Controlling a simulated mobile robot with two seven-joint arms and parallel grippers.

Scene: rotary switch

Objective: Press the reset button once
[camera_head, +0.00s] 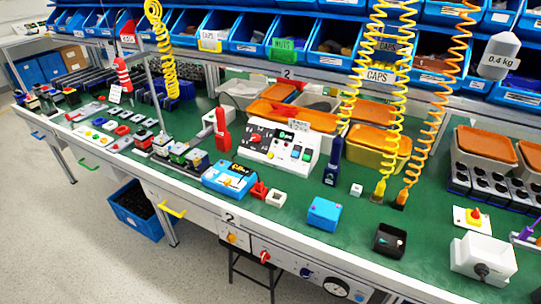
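No label that reads as reset is legible, so I cannot tell which button it is. A red button (475,214) sits on a small yellow and white box at the right of the green bench. A white box (485,256) with a black rotary knob (482,270) on its front stands at the bench's front right. Buttons, including a yellow one (232,238) and a red one (265,255), sit on the panel under the front edge.
A blue box (324,213) and a black box (389,240) stand near the front edge. Coiled yellow hoses (398,110) hang over the bench. Orange-lidded bins (376,138) stand behind. Blue part bins (251,33) line the back. Green surface is bare between the front boxes.

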